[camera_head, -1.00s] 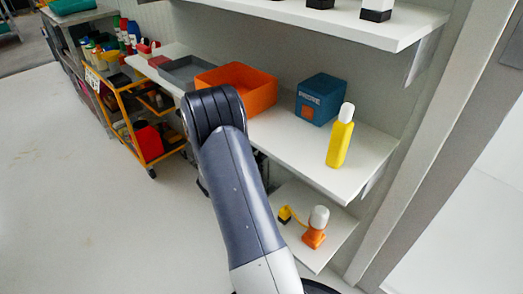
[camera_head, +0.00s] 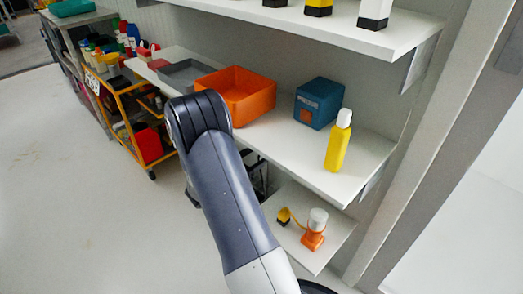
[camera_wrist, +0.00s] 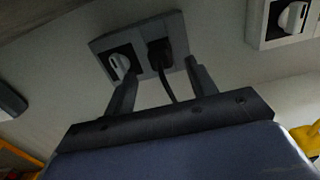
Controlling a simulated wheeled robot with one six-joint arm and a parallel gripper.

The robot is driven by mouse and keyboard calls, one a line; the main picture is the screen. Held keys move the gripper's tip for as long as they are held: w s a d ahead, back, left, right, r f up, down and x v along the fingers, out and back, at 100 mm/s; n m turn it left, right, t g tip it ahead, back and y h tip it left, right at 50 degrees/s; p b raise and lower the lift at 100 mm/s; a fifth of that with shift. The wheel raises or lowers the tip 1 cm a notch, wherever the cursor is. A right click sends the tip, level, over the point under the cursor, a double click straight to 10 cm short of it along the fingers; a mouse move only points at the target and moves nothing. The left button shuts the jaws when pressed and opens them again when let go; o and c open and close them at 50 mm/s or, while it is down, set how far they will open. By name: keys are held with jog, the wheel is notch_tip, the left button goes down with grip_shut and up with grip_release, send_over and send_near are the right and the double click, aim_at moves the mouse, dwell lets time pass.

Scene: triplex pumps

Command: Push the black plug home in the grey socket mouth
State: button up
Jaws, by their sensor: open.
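In the wrist view the black plug (camera_wrist: 159,53) sits in the right mouth of a grey double socket plate (camera_wrist: 103,45) on the wall. Its dark cable hangs down between my fingers. How deep the plug sits cannot be told. My gripper (camera_wrist: 160,70) is open, with one finger on each side of the plug and cable. No grip on the plug shows. In the head view the socket, plug and gripper are hidden behind my arm and the shelf.
A white plug or knob (camera_wrist: 120,64) fills the left socket mouth, close to my left finger. Another socket plate (camera_wrist: 278,30) is at upper right. The head view shows a shelf with an orange bin (camera_head: 250,105), a blue box (camera_head: 319,102) and a yellow bottle (camera_head: 338,146).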

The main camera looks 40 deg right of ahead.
jog(key=a+p, duration=0.1)
jog(key=a, duration=0.5)
jog(key=shift+s+a, duration=0.25)
jog(key=shift+a, duration=0.15)
jog(key=shift+d, duration=0.15)
jog(key=d+b, duration=0.2)
jog(key=d, duration=0.7)
jog(key=shift+w+d, duration=0.2)
jog(key=shift+w, duration=0.2)
